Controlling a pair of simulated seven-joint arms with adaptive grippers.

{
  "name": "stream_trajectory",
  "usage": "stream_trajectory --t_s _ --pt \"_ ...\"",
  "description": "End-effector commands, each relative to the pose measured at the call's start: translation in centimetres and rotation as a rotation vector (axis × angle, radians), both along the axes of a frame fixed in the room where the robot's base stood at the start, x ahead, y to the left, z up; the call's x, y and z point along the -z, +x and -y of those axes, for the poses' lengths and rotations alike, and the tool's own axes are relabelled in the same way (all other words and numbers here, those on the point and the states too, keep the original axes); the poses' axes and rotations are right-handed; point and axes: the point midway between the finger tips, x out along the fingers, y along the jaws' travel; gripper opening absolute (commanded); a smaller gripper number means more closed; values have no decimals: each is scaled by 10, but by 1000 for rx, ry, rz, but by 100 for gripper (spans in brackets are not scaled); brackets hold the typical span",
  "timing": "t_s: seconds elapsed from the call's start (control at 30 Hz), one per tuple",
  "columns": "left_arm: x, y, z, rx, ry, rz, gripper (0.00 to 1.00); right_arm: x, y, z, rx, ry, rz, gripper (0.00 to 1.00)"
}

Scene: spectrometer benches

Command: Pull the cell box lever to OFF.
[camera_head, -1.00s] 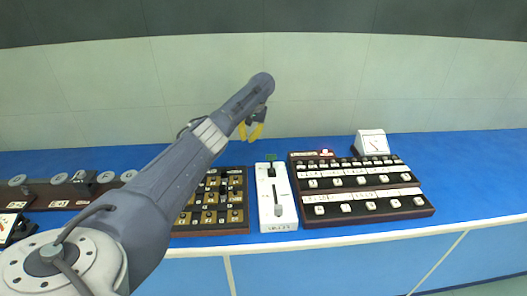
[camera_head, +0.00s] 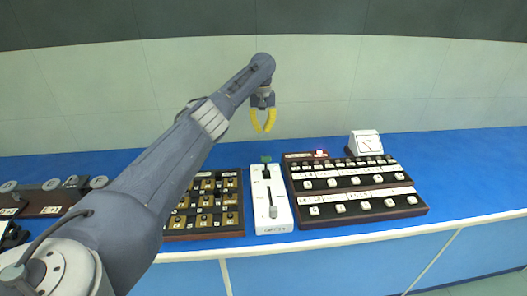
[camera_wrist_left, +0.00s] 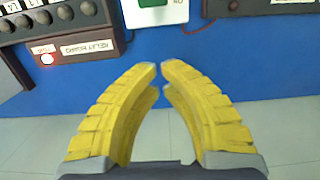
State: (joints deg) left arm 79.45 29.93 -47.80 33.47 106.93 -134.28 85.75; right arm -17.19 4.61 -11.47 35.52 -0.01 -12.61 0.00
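The cell box appears to be the narrow white box (camera_head: 284,208) on the blue bench. A green patch (camera_head: 267,159) is at its far end, and a dark block and slot run along its top. A grey knob (camera_head: 273,212) sits toward the near end; I cannot tell how it joins the lever. My left gripper (camera_head: 263,130) hangs above and behind the box's far end, yellow fingers pointing down, touching nothing. In the left wrist view the gripper (camera_wrist_left: 160,65) is empty, with a narrow gap between its tips. The box's green patch (camera_wrist_left: 153,3) shows beyond. My right gripper is out of view.
A dark panel with rows of knobs (camera_head: 352,187) stands close on the box's right, with a lit red lamp (camera_head: 320,153). A dark block box (camera_head: 205,204) is close on its left. A white meter (camera_head: 366,143) stands behind right. The bench at far right is clear.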

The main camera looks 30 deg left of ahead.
Motion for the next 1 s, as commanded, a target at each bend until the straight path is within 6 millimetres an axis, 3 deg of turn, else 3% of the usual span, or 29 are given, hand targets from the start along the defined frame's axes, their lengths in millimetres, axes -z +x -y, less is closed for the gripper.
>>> stream_trajectory --t_s 0.27,0.7,1.0 --pt "24 -3 0 -1 0 -3 0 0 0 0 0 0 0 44" --pt "103 -9 6 0 1 -3 0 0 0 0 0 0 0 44" --pt "92 -22 16 3 2 0 0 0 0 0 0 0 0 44"
